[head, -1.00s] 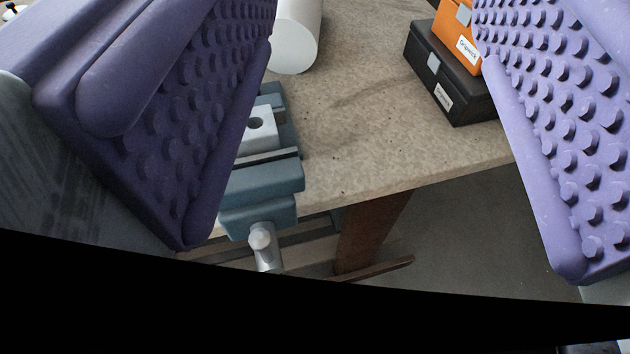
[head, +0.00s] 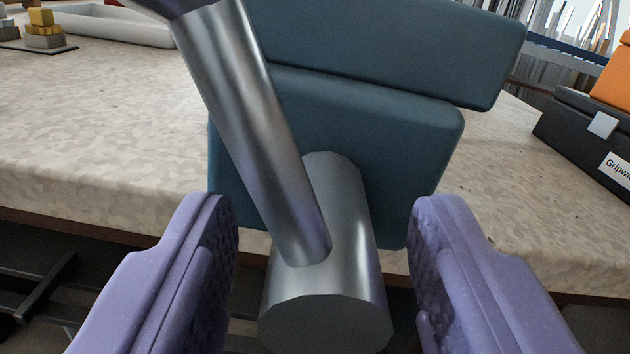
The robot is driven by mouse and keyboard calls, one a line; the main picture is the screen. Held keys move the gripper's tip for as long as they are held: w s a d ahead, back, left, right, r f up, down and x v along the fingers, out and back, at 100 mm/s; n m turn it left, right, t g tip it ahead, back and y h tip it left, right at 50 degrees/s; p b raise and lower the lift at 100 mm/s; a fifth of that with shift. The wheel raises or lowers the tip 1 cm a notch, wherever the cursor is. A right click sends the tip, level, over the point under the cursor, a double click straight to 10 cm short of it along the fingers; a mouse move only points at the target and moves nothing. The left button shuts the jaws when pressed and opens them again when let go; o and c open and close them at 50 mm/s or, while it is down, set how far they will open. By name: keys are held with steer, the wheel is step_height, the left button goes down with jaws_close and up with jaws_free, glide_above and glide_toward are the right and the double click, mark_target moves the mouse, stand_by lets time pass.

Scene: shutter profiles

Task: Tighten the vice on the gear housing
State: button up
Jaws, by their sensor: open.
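The vice (head: 400,130) fills the middle of the view, a blue-green body at the bench's front edge. Its metal screw end (head: 335,310) points towards me. A metal handle bar (head: 255,130) crosses the screw and slants up to the left, with a dark end at the top edge. My gripper (head: 325,225) is open, with one purple finger on each side of the screw end. No clear contact with the screw or bar shows. The vice's jaws and the gear housing are not visible in this view.
The speckled bench top (head: 100,120) is mostly clear at the left. A pale tray (head: 115,25) and yellow blocks on a dark base (head: 42,30) lie at the far left. A black case (head: 575,130) with an orange case (head: 615,75) on it stands at right.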

steer(key=shift+w, duration=0.4)
jaws_close()
stand_by(1.2)
jaws_free()
steer(key=s+p, duration=0.2)
steer(key=s, duration=0.5)
steer(key=shift+s, duration=0.4)
